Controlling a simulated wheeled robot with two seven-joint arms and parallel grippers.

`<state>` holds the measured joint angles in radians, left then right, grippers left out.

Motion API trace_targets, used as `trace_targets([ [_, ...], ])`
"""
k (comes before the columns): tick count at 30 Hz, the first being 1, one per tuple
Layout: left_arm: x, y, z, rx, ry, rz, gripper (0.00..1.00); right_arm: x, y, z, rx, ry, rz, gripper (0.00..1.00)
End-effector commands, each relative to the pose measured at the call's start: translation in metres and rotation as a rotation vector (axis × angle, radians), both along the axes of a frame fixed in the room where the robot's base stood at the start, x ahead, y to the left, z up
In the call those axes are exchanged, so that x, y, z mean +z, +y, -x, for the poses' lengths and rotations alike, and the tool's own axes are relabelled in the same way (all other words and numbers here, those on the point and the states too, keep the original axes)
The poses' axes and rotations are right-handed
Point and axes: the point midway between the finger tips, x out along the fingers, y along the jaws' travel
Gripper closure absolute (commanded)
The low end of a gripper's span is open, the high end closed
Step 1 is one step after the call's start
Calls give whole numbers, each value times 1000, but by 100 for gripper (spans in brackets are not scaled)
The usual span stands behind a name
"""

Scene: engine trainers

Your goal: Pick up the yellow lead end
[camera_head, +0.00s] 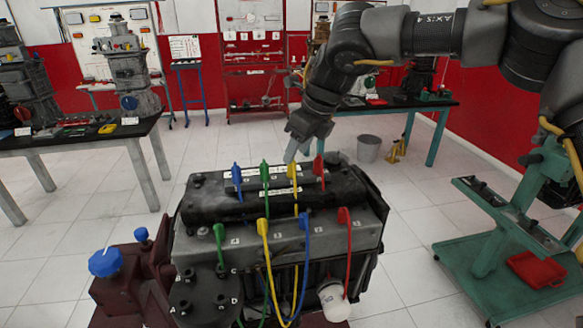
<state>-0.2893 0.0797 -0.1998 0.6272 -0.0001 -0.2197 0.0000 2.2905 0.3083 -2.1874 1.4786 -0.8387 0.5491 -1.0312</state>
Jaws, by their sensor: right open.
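The engine trainer (370,235) stands in the middle with coloured lead ends plugged along its top. One yellow lead end (292,171) stands upright in the back row, between a green one (264,171) and a red one (319,166). Another yellow lead end (262,228) is in the front row, its cable looping down the front. My right gripper (299,152) comes down from the upper right, open. Its fingertips are just above the back yellow lead end. I cannot tell whether they touch it. My left gripper is out of view.
Blue lead ends (237,173) and a front red one (344,216) stand close by. A green trolley (470,262) is at the right, a dark workbench (90,140) at the left. A grey bucket (368,148) stands behind. Tiled floor around the engine is mostly free.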

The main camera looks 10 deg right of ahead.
Motion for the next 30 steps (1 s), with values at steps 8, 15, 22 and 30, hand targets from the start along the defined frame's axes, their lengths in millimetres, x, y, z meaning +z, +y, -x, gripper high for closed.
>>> trace_targets([
  [8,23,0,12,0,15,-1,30,-34,9,-13,2,4,2,54],
  [15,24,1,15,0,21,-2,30,-46,13,-16,2,1,1,54],
  [22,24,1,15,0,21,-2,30,-46,12,-16,1,0,1,67],
  [30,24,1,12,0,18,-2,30,-45,12,-16,1,0,1,100],
])
